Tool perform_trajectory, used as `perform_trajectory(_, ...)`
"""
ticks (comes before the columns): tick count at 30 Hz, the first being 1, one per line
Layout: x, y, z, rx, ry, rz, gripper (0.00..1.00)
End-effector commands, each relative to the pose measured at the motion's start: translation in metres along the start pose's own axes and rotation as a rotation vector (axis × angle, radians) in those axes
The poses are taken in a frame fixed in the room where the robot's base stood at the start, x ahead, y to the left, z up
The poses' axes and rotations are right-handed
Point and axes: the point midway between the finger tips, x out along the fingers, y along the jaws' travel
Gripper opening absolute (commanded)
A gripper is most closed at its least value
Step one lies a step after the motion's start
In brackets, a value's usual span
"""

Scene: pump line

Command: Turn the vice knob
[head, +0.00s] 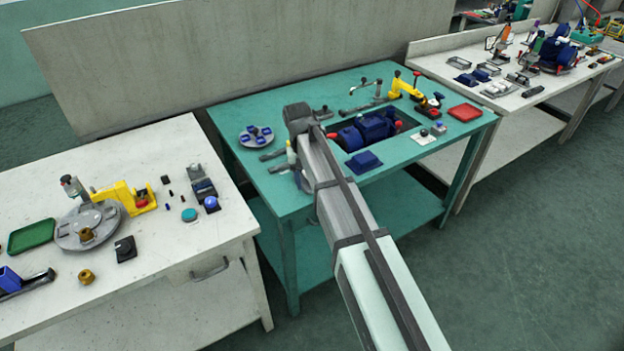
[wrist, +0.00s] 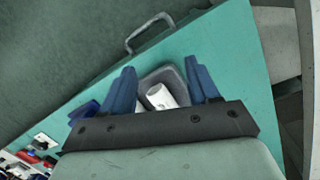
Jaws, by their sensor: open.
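My gripper (wrist: 160,68) shows in the wrist view with its two blue fingers apart. Between and beyond the fingers is a grey rounded part (wrist: 172,77) with a white cylinder (wrist: 160,97) on it, over the teal table (wrist: 235,60). I cannot tell whether this is the vice and its knob, or how far it is from the fingers. No contact is visible. In the head view my arm reaches over the teal table and the gripper cannot be made out. A dark blue machine (head: 368,130) with red ends sits in the table's recess there.
White workbenches stand left (head: 170,245) and right (head: 425,55). A metal handle (wrist: 148,32) lies beyond the fingers.

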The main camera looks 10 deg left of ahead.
Motion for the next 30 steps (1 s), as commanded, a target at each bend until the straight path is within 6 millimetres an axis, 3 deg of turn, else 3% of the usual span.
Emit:
perform_trajectory(7, 0.003, 0.006, 0.001, 0.001, -0.004, 0.002, 0.60)
perform_trajectory(17, 0.002, 0.001, 0.002, -0.007, -0.003, 0.003, 0.60)
perform_trajectory(20, -0.001, -0.017, 0.004, -0.032, 0.002, 0.006, 0.60)
perform_trajectory(23, -0.012, -0.050, 0.010, -0.078, 0.018, 0.009, 0.60)
perform_trajectory(30, -0.059, -0.147, 0.019, -0.209, 0.078, 0.010, 0.60)
